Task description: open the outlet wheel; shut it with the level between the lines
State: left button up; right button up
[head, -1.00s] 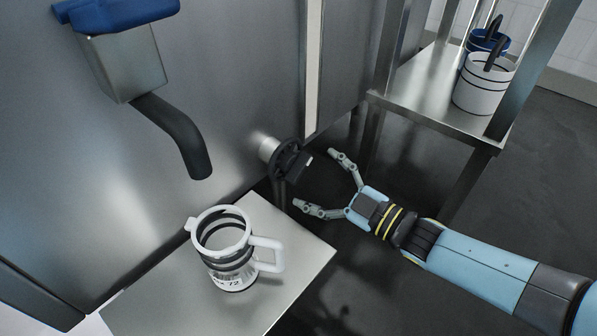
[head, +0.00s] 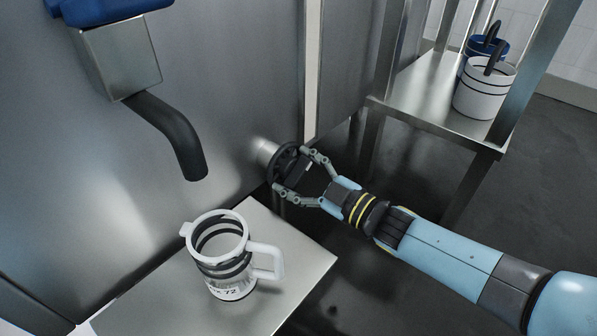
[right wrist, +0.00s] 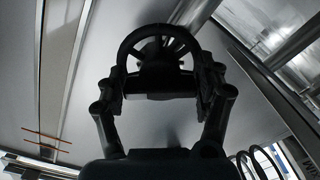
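The black outlet wheel (head: 286,165) sits on a short metal stub on the steel wall. It also shows in the right wrist view (right wrist: 157,45), with a dark crossbar. My right gripper (head: 291,172) has its fingers on both sides of the wheel, and they appear closed against the crossbar ends. The right wrist view shows both fingers (right wrist: 160,92) there. A pale upright strip (head: 312,70) runs up the wall beside the wheel. Two thin orange-red lines (right wrist: 45,138) show at lower left in the right wrist view. No liquid level is readable. My left gripper is out of view.
A white jug (head: 222,262) with dark bands stands on a steel stand (head: 290,245) below the wheel's left. A dark bent spout (head: 178,135) hangs above it from a blue-topped metal box. White (head: 483,95) and blue (head: 487,46) buckets stand on a steel shelf at right.

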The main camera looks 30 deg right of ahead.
jog(key=c, duration=0.6)
